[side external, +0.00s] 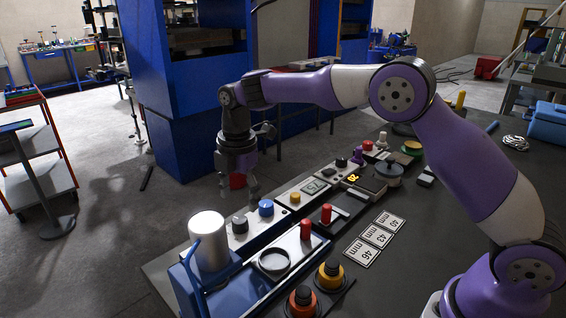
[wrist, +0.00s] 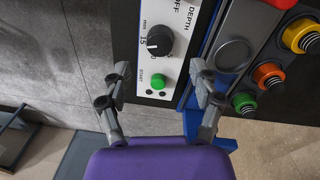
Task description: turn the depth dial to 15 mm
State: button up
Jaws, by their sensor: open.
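The depth dial (wrist: 160,41) is a black knob on a white panel marked DEPTH in the wrist view. A pale mark on the knob points toward its left side, near a printed 15; the exact setting is too small to read surely. In the side view, the dial appears as a dark grey knob (side external: 240,224) near the panel's front end. My gripper (wrist: 160,70) is open and empty, its fingers apart on either side of the panel strip, the dial showing beyond the tips. In the side view, my gripper (side external: 246,190) hangs above the panel, apart from the dial.
A green START button (wrist: 158,82) sits just below the dial. A blue knob (side external: 266,208) stands beyond it. Red handles (side external: 306,229) and a round recess (wrist: 233,55) lie to the right.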

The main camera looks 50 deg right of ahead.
jog(key=s+d+r+m+t, duration=0.2)
jog(key=s+d+r+m, duration=0.2)
jog(key=s+r+m, duration=0.6)
jog(key=s+d+f+m+t, duration=0.2)
jog(key=s+d+m+t, duration=0.1)
jog(key=s+m, duration=0.7)
jog(key=shift+s+d, duration=0.2)
jog(key=shift+s, duration=0.95)
jog(key=m+g+h, duration=0.1)
jog(key=m, duration=0.3)
send_over(240, 219)
jog(key=s, duration=0.4)
notch_tip(240, 219, down, 4)
jog(key=x, duration=0.6)
jog(key=a+x, duration=0.1)
jog(key=x, duration=0.3)
jog(key=shift+s+f, duration=0.2)
